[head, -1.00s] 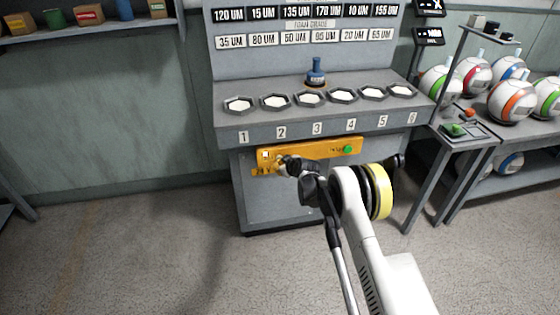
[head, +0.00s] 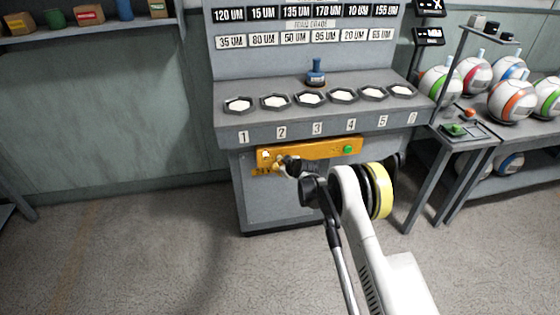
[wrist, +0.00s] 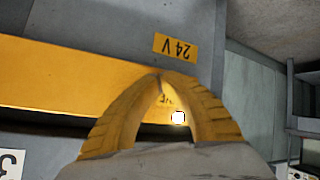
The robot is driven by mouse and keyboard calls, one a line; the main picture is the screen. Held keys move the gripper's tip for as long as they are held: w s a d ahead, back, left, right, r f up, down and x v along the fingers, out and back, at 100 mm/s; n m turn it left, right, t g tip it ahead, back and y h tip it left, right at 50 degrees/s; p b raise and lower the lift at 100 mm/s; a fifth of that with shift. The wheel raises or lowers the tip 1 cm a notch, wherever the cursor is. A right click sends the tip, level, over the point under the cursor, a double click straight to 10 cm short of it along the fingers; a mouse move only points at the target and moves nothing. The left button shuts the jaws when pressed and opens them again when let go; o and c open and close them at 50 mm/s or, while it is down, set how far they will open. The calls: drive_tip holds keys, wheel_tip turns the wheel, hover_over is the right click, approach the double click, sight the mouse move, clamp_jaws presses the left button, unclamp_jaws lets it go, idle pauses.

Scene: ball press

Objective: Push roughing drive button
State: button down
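The yellow control panel (head: 318,149) is on the front of the grey press, under the row of numbered trays. A small white lit button (head: 265,155) is at its left end and a green button (head: 348,149) at its right end. My gripper (head: 277,161) is in front of the panel's left part, just right of the white button. In the wrist view, the yellow fingers (wrist: 160,74) meet at their tips, with nothing held. The white button (wrist: 178,118) shows through the gap between them, beside a label partly hidden by the fingers. I cannot tell whether the fingertips touch the panel.
A "24 V" label (wrist: 175,47) is beside the panel in the wrist view. A blue-capped bottle (head: 316,73) stands behind the hexagonal trays. A side table with a small green-button box (head: 457,130) and several balls stands at right. The floor at left is clear.

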drive_tip(key=shift+s+d, duration=0.3)
drive_tip(key=shift+s, duration=0.65)
drive_tip(key=shift+s+d, duration=0.25)
drive_tip(key=shift+s, duration=0.7)
drive_tip(key=shift+s+d, duration=0.3)
drive_tip(key=shift+s, duration=0.65)
